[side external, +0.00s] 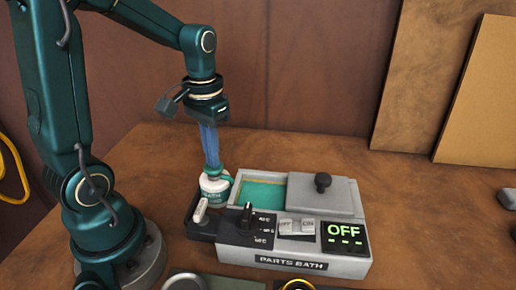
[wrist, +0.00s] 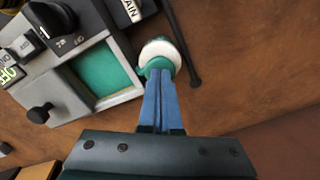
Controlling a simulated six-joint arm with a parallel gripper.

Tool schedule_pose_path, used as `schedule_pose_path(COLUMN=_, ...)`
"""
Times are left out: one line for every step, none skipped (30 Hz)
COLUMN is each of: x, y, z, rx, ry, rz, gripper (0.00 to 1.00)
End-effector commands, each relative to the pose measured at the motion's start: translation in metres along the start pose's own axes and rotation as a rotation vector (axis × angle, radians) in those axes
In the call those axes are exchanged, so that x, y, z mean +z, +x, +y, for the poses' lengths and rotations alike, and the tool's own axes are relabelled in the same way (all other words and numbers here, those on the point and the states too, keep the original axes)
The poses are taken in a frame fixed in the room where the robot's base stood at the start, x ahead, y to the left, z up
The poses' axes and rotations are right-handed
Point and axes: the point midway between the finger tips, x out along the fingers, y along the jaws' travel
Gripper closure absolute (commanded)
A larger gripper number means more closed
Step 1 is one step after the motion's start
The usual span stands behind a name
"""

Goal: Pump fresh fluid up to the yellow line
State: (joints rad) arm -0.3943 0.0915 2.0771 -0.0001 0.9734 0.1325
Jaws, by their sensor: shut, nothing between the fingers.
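A grey parts bath (side external: 350,257) stands on the table. Teal fluid (side external: 262,196) shows in the uncovered left part of its tank, and in the wrist view (wrist: 103,80). A yellow line (side external: 262,181) runs along the tank's back inner wall.
A grey lid (side external: 305,197) with a black knob covers the tank's right part. The table behind the bath is clear.

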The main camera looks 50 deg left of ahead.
Motion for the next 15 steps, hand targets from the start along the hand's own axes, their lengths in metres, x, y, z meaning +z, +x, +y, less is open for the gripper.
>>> schedule_pose_path(x=0.000, y=0.002, z=0.000, rx=0.000, ry=0.000, rz=-0.001, gripper=1.00)
schedule_pose_path(x=0.000, y=0.003, z=0.000, rx=0.000, ry=0.000, rz=-0.001, gripper=1.00)
schedule_pose_path(x=0.000, y=0.002, z=0.000, rx=0.000, ry=0.000, rz=0.000, gripper=1.00)
schedule_pose_path(x=0.000, y=0.002, z=0.000, rx=0.000, ry=0.000, rz=0.000, gripper=1.00)
schedule_pose_path(x=0.000, y=0.002, z=0.000, rx=0.000, ry=0.000, rz=0.000, gripper=1.00)
schedule_pose_path(x=0.000, y=0.002, z=0.000, rx=0.000, ry=0.000, rz=0.000, gripper=1.00)
schedule_pose_path(x=0.000, y=0.002, z=0.000, rx=0.000, ry=0.000, rz=0.000, gripper=1.00)
schedule_pose_path(x=0.000, y=0.002, z=0.000, rx=0.000, ry=0.000, rz=0.001, gripper=1.00)
schedule_pose_path(x=0.000, y=0.001, z=0.000, rx=0.000, ry=0.000, rz=0.001, gripper=1.00)
schedule_pose_path(x=-0.001, y=0.000, z=0.000, rx=-0.001, ry=0.000, rz=0.002, gripper=1.00)
schedule_pose_path(x=-0.001, y=-0.002, z=0.000, rx=-0.001, ry=0.000, rz=0.002, gripper=1.00)
schedule_pose_path(x=-0.001, y=-0.004, z=0.000, rx=-0.001, ry=0.000, rz=0.003, gripper=1.00)
schedule_pose_path(x=-0.001, y=-0.007, z=0.000, rx=-0.001, ry=0.000, rz=0.004, gripper=1.00)
schedule_pose_path(x=-0.001, y=-0.009, z=0.000, rx=-0.001, ry=0.000, rz=0.004, gripper=1.00)
schedule_pose_path(x=-0.001, y=-0.013, z=0.000, rx=-0.001, ry=0.000, rz=0.005, gripper=1.00)
